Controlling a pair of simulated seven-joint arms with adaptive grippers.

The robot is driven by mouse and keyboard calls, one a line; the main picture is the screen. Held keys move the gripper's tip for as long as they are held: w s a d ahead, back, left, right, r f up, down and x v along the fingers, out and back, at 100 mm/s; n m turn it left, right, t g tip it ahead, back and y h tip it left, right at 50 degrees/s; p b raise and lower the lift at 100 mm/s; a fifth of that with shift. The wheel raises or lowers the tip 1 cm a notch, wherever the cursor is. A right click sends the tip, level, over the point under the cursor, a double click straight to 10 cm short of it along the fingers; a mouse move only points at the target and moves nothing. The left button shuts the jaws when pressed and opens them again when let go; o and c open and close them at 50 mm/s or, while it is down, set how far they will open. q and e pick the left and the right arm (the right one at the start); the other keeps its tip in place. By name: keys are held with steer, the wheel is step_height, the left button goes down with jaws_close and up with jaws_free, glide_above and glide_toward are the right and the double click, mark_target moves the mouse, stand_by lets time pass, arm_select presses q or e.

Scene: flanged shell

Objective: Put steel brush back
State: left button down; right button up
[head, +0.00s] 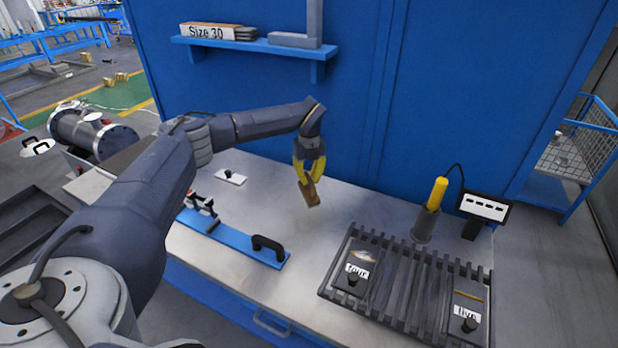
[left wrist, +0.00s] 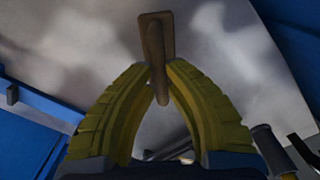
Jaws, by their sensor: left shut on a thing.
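My left gripper (head: 309,170), with yellow fingers, is shut on a small brown wooden-looking piece, apparently the steel brush (head: 311,194). It holds the brush tilted over the bench, left of the slotted rack. In the left wrist view the brush (left wrist: 154,45) sits between the fingertips (left wrist: 160,78), with a flat part beyond them. No bristles can be made out. My right gripper is not in view.
The grey bench (head: 240,262) carries a blue fixture with a black handle (head: 268,247), a slotted dark rack (head: 410,280) with labelled plates, a yellow tool (head: 437,193) in a round holder, and a small display (head: 484,207). A blue wall with a shelf (head: 255,46) stands behind.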

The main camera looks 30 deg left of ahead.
arm_select(q)
steer(key=c, duration=1.4)
jaws_free()
steer(key=shift+f, duration=0.1)
steer(key=shift+c, duration=0.2)
step_height(320, 180, up, 12)
steer(key=shift+r, duration=0.2)
